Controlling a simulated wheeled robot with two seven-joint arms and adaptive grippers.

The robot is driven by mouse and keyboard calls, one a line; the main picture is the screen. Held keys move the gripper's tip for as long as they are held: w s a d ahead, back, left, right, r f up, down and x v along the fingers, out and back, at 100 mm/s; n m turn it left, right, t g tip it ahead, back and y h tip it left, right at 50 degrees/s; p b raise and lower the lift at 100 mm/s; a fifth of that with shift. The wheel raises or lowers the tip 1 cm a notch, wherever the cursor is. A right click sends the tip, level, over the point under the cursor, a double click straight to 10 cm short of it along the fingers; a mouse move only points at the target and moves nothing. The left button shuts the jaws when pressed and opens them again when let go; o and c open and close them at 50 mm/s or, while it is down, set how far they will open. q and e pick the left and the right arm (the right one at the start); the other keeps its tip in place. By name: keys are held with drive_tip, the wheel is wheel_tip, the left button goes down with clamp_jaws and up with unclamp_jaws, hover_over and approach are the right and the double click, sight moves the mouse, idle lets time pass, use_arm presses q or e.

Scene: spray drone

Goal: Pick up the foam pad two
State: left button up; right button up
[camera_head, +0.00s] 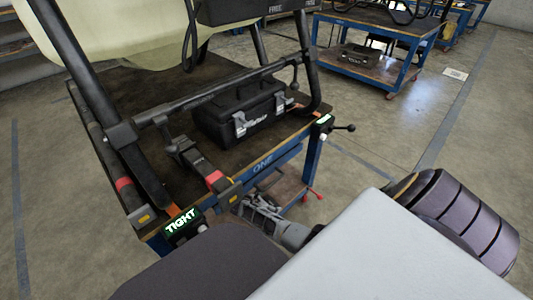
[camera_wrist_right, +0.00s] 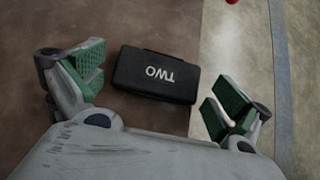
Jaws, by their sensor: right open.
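The foam pad two (camera_wrist_right: 156,76) is a black rectangular block marked "TWO", and the word reads upside down in the right wrist view. It lies flat on a brown surface, near that surface's edge. My right gripper (camera_wrist_right: 158,92) is open, with green-padded fingers on either side of the pad and gaps between them and it. In the head view my right gripper (camera_head: 258,212) shows partly, low beside the blue table's front edge; the pad cannot be made out there. My left gripper is not in view.
A blue-framed table (camera_head: 262,172) marked "ONE" carries a black toolbox (camera_head: 240,113) and a dark tubular frame. A lit "TIGHT" sign (camera_head: 182,225) is at its near corner. A lower shelf (camera_head: 283,190) shows beneath. Another blue cart (camera_head: 375,40) stands behind; open floor lies right.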

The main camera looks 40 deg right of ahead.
drive_tip(key=shift+d+f, duration=0.25)
drive_tip(key=shift+f, duration=0.05)
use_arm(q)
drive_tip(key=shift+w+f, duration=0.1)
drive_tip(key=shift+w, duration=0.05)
use_arm(e)
drive_tip(key=shift+d, duration=0.1)
drive_tip(key=c, duration=0.8)
drive_tip(key=shift+o, duration=0.2)
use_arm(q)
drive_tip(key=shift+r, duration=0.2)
use_arm(e)
drive_tip(key=shift+s, duration=0.1)
drive_tip(key=shift+s+d+p, duration=0.1)
drive_tip(key=shift+s+p, duration=0.7)
drive_tip(key=shift+s, duration=0.1)
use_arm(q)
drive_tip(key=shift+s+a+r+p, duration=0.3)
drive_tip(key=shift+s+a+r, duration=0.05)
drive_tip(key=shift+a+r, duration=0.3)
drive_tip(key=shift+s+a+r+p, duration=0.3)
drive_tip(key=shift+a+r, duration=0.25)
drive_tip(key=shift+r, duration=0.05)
use_arm(e)
drive_tip(key=shift+s, duration=0.8)
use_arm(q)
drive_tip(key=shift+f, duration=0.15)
